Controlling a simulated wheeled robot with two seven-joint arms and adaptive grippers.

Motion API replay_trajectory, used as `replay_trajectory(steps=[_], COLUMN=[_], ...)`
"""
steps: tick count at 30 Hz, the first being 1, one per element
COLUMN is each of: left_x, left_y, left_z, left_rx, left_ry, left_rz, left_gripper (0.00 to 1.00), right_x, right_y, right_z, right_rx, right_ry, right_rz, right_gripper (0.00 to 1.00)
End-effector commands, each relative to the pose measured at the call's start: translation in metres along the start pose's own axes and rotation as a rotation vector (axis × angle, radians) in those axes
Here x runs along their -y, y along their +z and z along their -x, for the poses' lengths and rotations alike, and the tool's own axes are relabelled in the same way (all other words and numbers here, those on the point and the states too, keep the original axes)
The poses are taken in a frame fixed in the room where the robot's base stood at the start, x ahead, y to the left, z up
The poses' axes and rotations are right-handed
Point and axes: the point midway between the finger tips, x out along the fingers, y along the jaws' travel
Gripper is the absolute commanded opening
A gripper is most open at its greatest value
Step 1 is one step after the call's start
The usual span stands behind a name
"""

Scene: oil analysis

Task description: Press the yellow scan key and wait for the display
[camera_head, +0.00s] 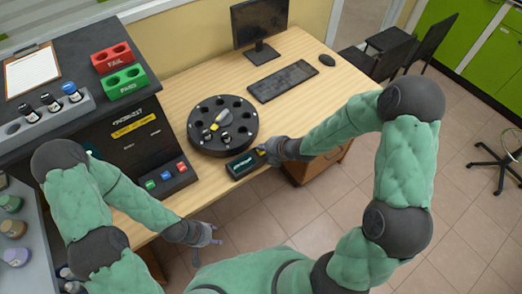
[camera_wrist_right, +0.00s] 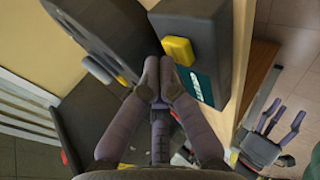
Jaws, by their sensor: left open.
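A small dark scanner box (camera_head: 234,173) lies on the wooden table's front edge, with a teal display (camera_head: 243,163) bearing pale text. Its yellow key (camera_head: 262,151) is partly hidden by my right gripper (camera_head: 268,150). In the right wrist view the yellow key (camera_wrist_right: 178,50) stands out from the box (camera_wrist_right: 213,22), and the teal display (camera_wrist_right: 197,87) is partly covered by a finger. My right gripper's fingertips (camera_wrist_right: 159,68) are together and empty, close to the key; I cannot tell whether they touch it. My left gripper (camera_head: 211,235) is open and empty, off the table.
A black round carousel (camera_head: 202,143) with vials stands left of the scanner box. A keyboard (camera_head: 283,81), monitor (camera_head: 260,22) and mouse (camera_head: 327,59) are behind it. A dark analyser (camera_head: 110,125) with red and green racks is at left.

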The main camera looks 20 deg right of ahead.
Motion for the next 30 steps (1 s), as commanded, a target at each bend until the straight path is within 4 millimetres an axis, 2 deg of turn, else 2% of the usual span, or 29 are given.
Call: replay_trajectory(steps=[30], left_x=[0.0037], left_y=[-0.0004], left_z=[-0.0104], left_rx=[0.000], left_ry=[0.000], left_rz=[0.000], left_gripper=[0.50], right_x=[0.0067], right_y=[-0.0002], right_z=[-0.0063], right_rx=[0.000], right_ry=[-0.001], right_rz=[0.000], right_gripper=[0.00])
